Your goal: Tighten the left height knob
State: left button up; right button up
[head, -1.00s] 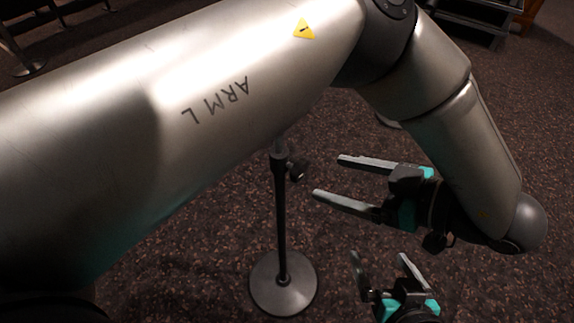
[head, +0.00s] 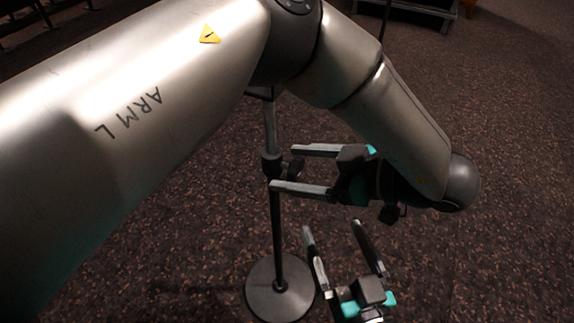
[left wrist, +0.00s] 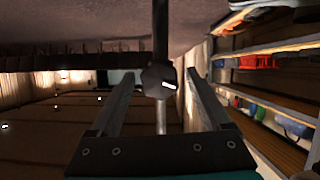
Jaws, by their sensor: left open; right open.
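A black stand pole (head: 277,230) rises from a round grey base (head: 262,298). A dark collar (head: 271,165) sits on the pole, with a small black height knob (head: 296,168) sticking out to its right. My left gripper (head: 282,168) is open, pointing left, with its two fingers on either side of the knob. In the left wrist view the knob (left wrist: 157,82) lies in front of the pole, centred between the open fingers, with gaps on both sides. My right gripper (head: 331,227) is open and empty, lower down beside the pole. My left arm hides the pole's top.
Dark speckled carpet (head: 180,240) lies clear around the base. A metal step-like frame (head: 425,10) stands at the far top right. The left wrist view shows shelves (left wrist: 265,62) with coloured items at the right.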

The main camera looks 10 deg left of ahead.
pick_arm(q)
jog(key=shift+a, duration=0.1)
jog(key=shift+c, duration=0.3)
grip_shut()
dwell(0.4)
jog(key=shift+w+m+g+y, duration=0.1)
jog(key=shift+m+g+y, duration=0.2)
jog(key=shift+m+g, duration=0.95)
jog(key=shift+m+t, duration=0.25)
